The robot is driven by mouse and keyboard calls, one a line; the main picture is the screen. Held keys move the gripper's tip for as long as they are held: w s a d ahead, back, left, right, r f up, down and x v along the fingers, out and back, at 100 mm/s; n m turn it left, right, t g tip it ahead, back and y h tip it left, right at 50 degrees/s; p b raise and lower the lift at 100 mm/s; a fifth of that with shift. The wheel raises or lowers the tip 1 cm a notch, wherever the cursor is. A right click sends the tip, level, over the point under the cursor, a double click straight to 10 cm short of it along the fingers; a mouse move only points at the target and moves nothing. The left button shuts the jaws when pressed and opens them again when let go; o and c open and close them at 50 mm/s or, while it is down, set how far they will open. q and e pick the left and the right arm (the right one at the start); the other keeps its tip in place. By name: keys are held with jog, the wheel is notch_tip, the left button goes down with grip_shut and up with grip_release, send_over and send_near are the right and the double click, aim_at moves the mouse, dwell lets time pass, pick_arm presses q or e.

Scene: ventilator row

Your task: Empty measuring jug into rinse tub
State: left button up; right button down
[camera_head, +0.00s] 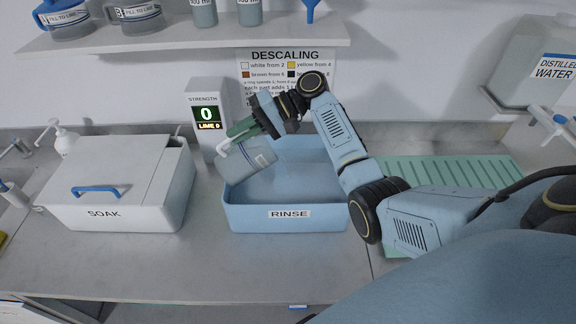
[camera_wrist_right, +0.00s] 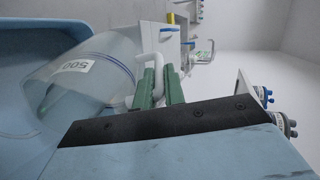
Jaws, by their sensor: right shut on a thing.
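The measuring jug (camera_head: 247,162) is a clear, greyish vessel with a white handle and a small label. It is tilted over the left part of the blue rinse tub (camera_head: 290,219), which is marked RINSE. My right gripper (camera_head: 232,137) has green fingers shut on the jug's handle. In the right wrist view the jug (camera_wrist_right: 92,75) shows a label reading 500 and a blue line, and the green fingers (camera_wrist_right: 158,88) close on its white handle. I cannot tell how much liquid is in the jug. My left gripper is not in view.
A white SOAK box (camera_head: 108,213) with a blue-handled lid stands left of the tub. A strength display (camera_head: 207,115) reading 0 stands behind. A green ribbed mat (camera_head: 440,172) lies to the right. A shelf (camera_head: 190,37) with jugs is above. The front counter is clear.

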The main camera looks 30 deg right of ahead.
jog(key=shift+d, duration=0.35)
jog(key=shift+a, duration=0.2)
jog(key=shift+s+d+y, duration=0.1)
jog(key=shift+d+y, duration=0.2)
jog(key=shift+d, duration=0.05)
jog(key=shift+a+b, duration=0.2)
jog(key=shift+b, duration=0.15)
jog(key=shift+d, duration=0.4)
jog(key=shift+a, duration=0.1)
